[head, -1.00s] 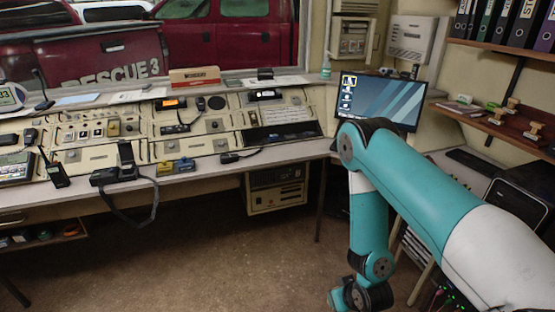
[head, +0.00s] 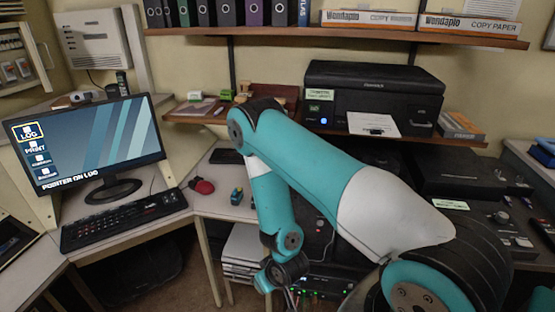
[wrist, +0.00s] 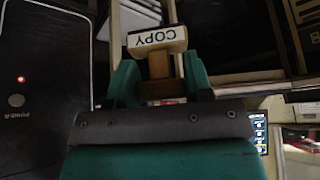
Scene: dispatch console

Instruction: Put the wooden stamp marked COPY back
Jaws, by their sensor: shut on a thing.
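The wooden stamp (wrist: 157,40) with a white COPY label, upside down in the picture, shows in the wrist view. It sits between the green fingers of my gripper (wrist: 160,78), which is shut on it. In the head view the gripper and stamp cannot be made out; my arm hangs down in front of the desk's right part. A brown wooden shelf (head: 190,113) on the back wall holds green-topped items (head: 226,95) and a brown rack (head: 275,91). My arm hides part of this shelf and rack.
A black printer (head: 375,82) stands right of the rack under a binder shelf (head: 330,33). Dark equipment (head: 450,175) fills the right. Some floor shows at lower left centre.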

